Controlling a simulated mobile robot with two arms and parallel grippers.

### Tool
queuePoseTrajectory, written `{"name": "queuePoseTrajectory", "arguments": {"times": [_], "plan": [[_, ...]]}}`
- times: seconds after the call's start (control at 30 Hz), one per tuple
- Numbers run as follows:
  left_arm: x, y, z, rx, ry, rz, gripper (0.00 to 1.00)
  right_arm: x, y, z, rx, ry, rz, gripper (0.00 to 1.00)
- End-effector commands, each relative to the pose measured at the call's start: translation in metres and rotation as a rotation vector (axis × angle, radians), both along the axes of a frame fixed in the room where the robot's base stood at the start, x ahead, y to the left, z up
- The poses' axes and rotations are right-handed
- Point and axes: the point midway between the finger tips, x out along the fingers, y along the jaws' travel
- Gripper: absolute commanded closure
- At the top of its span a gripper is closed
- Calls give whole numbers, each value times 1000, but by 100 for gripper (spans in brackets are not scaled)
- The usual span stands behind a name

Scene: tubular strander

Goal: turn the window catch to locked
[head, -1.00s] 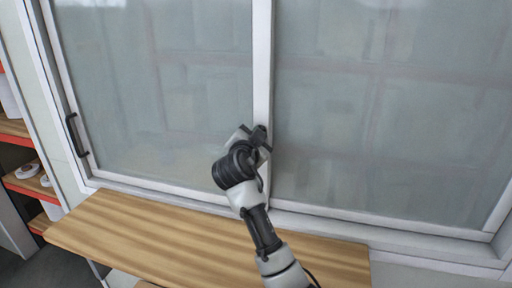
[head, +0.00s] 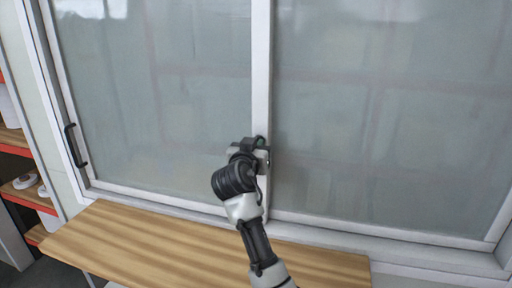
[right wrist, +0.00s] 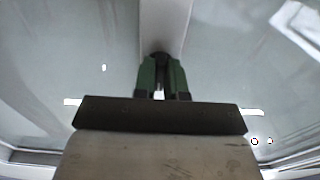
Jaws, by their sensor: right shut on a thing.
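The window catch (right wrist: 160,57) is a small dark piece on the white upright bar (head: 262,70) where the two sliding panes meet. In the right wrist view it sits between the green fingers of my right gripper (right wrist: 161,72), which is shut on it. In the head view my right gripper (head: 257,145) is at the lower part of the upright bar and hides most of the catch. I cannot tell the catch's exact angle. My left gripper is not in view.
The frosted panes (head: 390,100) fill most of the head view. A black pull handle (head: 75,146) is on the left frame. A wooden shelf (head: 140,245) runs below the window, bare where it shows. Shelving with white items (head: 25,181) stands at far left.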

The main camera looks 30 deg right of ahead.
Motion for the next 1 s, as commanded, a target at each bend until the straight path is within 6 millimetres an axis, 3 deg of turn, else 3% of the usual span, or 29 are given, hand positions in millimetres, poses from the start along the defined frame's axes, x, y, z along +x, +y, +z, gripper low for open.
{"name": "queuePoseTrajectory", "arguments": {"times": [0.47, 0.5, 0.63, 1.0], "plan": [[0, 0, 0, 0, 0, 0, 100, 0, 0, -3, -6, 16, 0, 100], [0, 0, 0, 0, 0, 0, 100, 0, 0, -3, -6, 16, 0, 82], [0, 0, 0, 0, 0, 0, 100, 0, 0, -2, -6, 13, 0, 63], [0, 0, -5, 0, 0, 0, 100, -4, 6, -3, -6, 10, 1, 63]]}}
